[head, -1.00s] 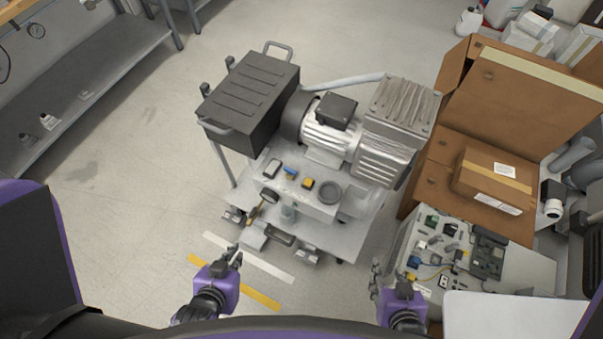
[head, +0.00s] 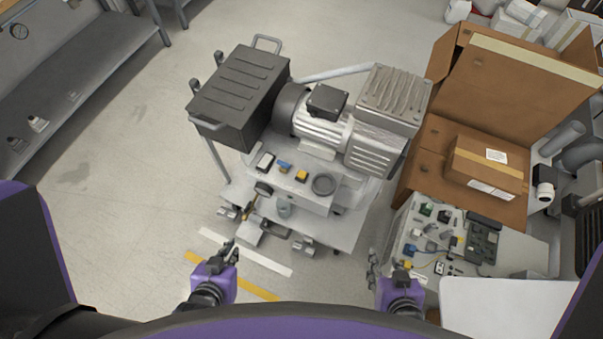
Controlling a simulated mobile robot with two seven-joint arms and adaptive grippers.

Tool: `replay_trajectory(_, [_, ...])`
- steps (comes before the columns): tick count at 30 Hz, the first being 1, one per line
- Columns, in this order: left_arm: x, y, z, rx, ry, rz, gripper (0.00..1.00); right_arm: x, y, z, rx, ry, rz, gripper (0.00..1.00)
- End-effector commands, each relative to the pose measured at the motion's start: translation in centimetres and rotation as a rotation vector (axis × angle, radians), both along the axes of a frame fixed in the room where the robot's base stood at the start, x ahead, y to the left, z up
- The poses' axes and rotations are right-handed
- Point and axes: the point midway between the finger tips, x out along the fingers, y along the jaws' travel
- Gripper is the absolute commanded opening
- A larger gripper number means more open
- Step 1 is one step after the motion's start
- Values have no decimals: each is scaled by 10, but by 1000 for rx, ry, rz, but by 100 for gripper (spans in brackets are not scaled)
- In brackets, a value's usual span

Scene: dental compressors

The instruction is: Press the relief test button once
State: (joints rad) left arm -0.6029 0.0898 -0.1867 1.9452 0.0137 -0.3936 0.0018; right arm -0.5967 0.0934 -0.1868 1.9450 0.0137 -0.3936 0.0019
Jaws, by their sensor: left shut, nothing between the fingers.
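The dental compressor (head: 345,135) stands on a low grey stand ahead of me. Its front panel (head: 318,199) carries a black switch (head: 266,162), a blue part (head: 285,166), a yellow-orange button-like part (head: 301,176) and a dark round part (head: 324,184). No label is readable, so I cannot tell which is the relief test button. My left gripper (head: 228,249) is shut and empty, in front of the stand's near left side and apart from the panel. My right gripper (head: 373,263) is low, right of the stand; its finger gap is too small to judge.
A grey bench with small electrical parts (head: 418,262) is at right, beside an open cardboard box (head: 415,185) and a closed carton (head: 487,166). A grey shelf (head: 75,75) stands at far left. The floor (head: 120,190) between shelf and compressor is clear.

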Motion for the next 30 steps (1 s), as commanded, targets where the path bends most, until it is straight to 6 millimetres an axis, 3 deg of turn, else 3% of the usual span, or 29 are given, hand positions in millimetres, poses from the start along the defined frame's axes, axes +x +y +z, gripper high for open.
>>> replay_trajectory(30, [2,-1,0,-1,-2,-2,0,-7,1,-2,3,11,-8,40])
